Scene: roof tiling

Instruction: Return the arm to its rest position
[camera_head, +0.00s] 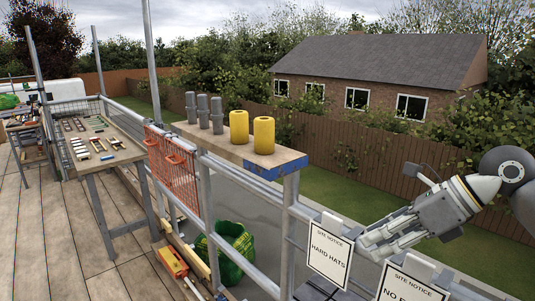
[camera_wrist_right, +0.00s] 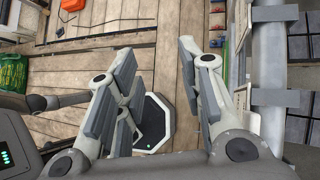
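My right arm comes in from the right edge of the head view. Its grey gripper (camera_head: 372,243) reaches to the left, just above and behind the white site notice signs at the railing. In the right wrist view the two fingers of the right gripper (camera_wrist_right: 156,56) stand well apart, with nothing held between them. Wooden floor boards show below and beyond the fingers. My left gripper is not in view in the head view.
A "hard hats" sign (camera_head: 330,252) and another site notice (camera_head: 408,285) hang on the metal railing close to the right gripper. A plank (camera_head: 228,150) holds grey and yellow cylinders. A green bag (camera_head: 232,252) and tool table (camera_head: 122,157) stand left. Floor boards at left are clear.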

